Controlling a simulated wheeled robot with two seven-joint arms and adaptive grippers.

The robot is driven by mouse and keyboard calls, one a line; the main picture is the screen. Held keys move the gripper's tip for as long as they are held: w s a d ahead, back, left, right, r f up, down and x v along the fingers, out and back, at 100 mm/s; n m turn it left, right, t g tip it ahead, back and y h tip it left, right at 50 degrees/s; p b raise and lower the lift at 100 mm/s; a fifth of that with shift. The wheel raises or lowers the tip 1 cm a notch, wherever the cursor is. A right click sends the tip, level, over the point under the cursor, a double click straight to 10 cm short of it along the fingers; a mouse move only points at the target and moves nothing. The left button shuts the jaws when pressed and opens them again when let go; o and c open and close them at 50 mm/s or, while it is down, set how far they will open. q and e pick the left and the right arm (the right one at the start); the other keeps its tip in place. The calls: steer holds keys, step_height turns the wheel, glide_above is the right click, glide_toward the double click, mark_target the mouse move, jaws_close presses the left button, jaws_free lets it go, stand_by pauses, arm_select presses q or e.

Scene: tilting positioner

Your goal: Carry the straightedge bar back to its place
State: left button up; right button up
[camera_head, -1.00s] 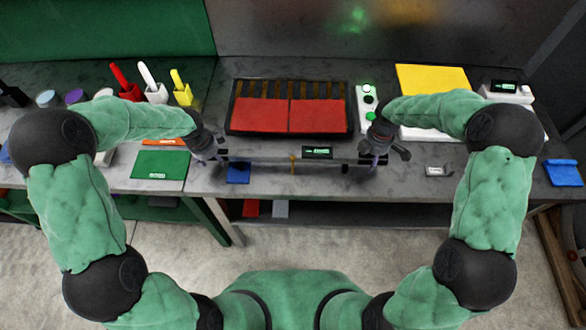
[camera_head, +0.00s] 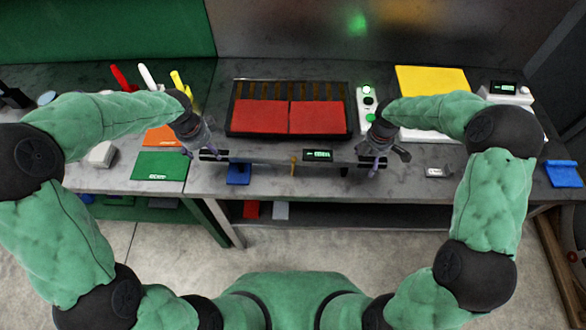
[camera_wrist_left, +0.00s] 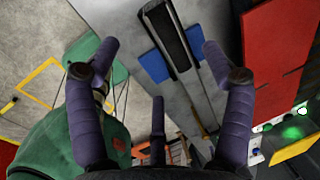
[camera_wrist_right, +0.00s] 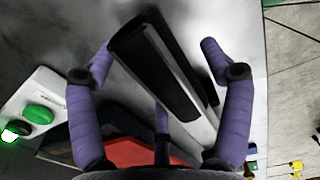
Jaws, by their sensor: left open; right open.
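The straightedge bar (camera_head: 270,161) is a long thin bar with black ends, lying left to right along the table's front. Its left black end (camera_head: 213,155) is uncovered in the head view; this end also shows in the left wrist view (camera_wrist_left: 165,38). My left gripper (camera_head: 188,148) is open and empty, just left of that end and apart from it. My right gripper (camera_head: 377,166) is open at the bar's right end. In the right wrist view the bar's black end (camera_wrist_right: 152,62) lies between the spread fingers; I cannot tell whether they touch it.
A blue block (camera_head: 238,174) and a small display (camera_head: 318,155) are by the bar. Behind it stands a black-framed tray (camera_head: 232,110) with red panels. A green mat (camera_head: 160,165) lies left, a button box (camera_head: 367,105) right. The floor before the table is clear.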

arm_select(q)
steer(key=r, duration=0.3)
steer(key=shift+s+r, duration=0.2)
steer(key=shift+s, duration=0.15)
arm_select(e)
step_height(320, 180, up, 12)
arm_select(q)
steer(key=shift+s, duration=0.1)
arm_select(e)
steer(key=shift+f, duration=0.1)
stand_by(0.5)
